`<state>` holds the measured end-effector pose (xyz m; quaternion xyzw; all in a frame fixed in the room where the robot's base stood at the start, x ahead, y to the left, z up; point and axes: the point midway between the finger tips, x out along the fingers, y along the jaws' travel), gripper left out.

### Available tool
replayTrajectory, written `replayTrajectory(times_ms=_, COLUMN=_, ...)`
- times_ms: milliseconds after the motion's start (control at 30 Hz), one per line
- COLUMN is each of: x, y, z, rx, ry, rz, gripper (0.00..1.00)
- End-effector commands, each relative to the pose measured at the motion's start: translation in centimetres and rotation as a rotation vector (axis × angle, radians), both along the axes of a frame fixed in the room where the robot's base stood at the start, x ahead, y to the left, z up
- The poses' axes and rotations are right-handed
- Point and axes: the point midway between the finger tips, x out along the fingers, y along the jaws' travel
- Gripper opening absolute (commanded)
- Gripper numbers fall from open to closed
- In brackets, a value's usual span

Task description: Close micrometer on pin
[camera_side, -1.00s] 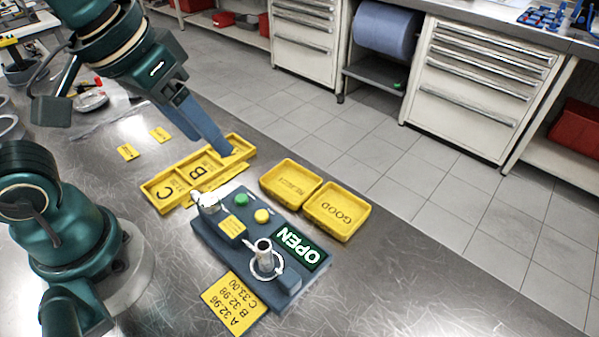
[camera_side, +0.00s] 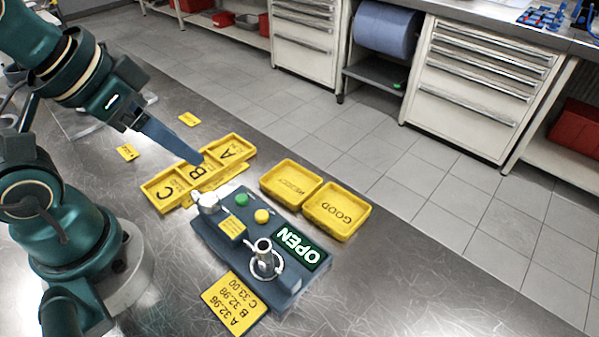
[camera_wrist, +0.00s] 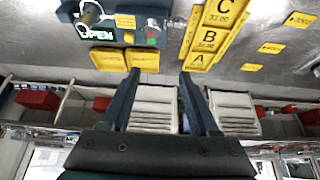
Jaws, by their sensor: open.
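The micrometer station (camera_side: 258,248) is a dark blue-grey block on the metal bench, with a lit display (camera_side: 301,247) reading OPEN. A metal pin (camera_side: 264,252) stands upright in a ring-shaped frame at its right end. A green button (camera_side: 241,199) and a yellow button (camera_side: 262,216) are on its top, and a silver knob (camera_side: 208,203) is at its left end. My gripper (camera_side: 199,160) is above the lettered tray, apart from the station. In the wrist view my gripper's two fingers (camera_wrist: 158,80) are spread with nothing between them. The station (camera_wrist: 120,22) shows there at the top left.
A yellow tray (camera_side: 172,173) marked A, B and C lies behind the station; no pins show in it. Two yellow bins, one marked GOOD (camera_side: 337,210) and another (camera_side: 290,182), stand along the bench edge. A yellow card (camera_side: 236,303) lists sizes. The bench front right is clear.

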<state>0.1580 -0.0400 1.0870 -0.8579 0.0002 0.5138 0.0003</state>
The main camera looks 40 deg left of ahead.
Motion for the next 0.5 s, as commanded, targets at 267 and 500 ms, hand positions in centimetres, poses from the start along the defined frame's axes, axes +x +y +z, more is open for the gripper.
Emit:
replayTrajectory(times_ms=267, x=0.01, y=0.0, z=0.0, rx=0.0, ry=0.0, rz=0.0, gripper=0.61)
replayTrajectory(times_ms=500, x=-0.04, y=0.0, z=-0.01, rx=0.035, ry=0.003, rz=-0.065, gripper=0.66)
